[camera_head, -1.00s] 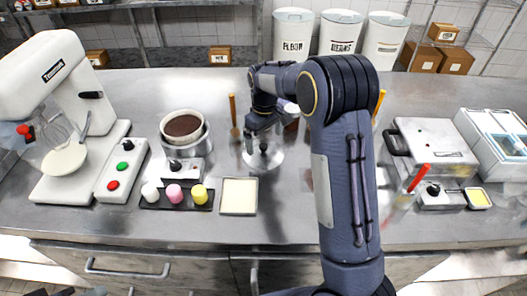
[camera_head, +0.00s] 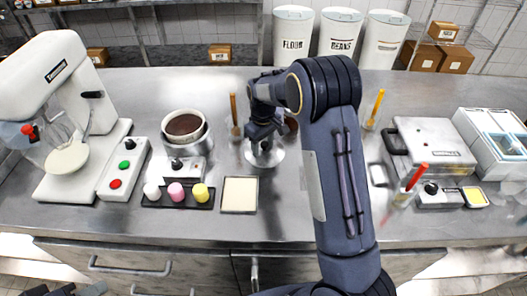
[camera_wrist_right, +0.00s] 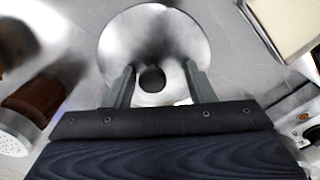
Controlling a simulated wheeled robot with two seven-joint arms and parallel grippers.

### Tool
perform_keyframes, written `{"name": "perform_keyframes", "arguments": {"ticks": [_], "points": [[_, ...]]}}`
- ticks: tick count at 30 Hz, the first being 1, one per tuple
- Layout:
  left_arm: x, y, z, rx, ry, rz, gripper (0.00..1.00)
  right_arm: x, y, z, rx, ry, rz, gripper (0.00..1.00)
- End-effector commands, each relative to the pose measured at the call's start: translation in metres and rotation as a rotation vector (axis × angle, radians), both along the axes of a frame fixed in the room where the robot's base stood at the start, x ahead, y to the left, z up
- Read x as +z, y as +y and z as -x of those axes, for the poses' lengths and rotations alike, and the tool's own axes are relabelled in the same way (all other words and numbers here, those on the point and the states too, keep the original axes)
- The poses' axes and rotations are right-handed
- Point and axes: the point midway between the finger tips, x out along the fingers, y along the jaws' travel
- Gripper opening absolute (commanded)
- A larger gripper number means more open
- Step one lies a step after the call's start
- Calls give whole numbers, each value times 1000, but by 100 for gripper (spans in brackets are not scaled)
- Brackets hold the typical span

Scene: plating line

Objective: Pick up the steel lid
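The steel lid (camera_head: 276,158) is a shiny round disc with a dark knob, lying on the steel counter near the middle. It fills the top centre of the right wrist view (camera_wrist_right: 118,42), with its black knob (camera_wrist_right: 152,79) in the centre. My right gripper (camera_head: 264,141) is over the lid, pointing down. In the right wrist view its two fingers (camera_wrist_right: 159,70) are apart, one on each side of the knob, with gaps showing. Dark parts at the bottom left edge of the head view may be my left gripper; its fingers cannot be made out.
A cream square board (camera_head: 239,195) lies just in front of the lid. Left are a dark tray with three coloured pieces (camera_head: 176,193), a bowl of brown filling (camera_head: 184,126) and a mixer (camera_head: 50,70). An orange-handled tool (camera_head: 234,108) stands behind. A press (camera_head: 432,143) is at right.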

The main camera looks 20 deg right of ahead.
Motion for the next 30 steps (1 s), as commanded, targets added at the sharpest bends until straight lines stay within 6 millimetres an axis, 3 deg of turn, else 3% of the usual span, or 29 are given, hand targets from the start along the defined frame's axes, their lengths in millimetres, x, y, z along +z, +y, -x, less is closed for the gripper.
{"name": "perform_keyframes", "arguments": {"ticks": [1, 6, 27, 30], "points": [[-1, 0, 0, 0, 0, 0, 36, -5, -2, 2, -1, 9, 3, 35], [-1, 0, 0, 0, 0, 0, 36, -6, -2, 3, -1, 11, 4, 14], [-2, 0, 0, 0, 0, 0, 36, -5, -1, 4, -1, 17, 3, 8], [-3, 0, 0, 0, 0, 0, 36, 1, -1, 4, 0, 15, 3, 0]]}}
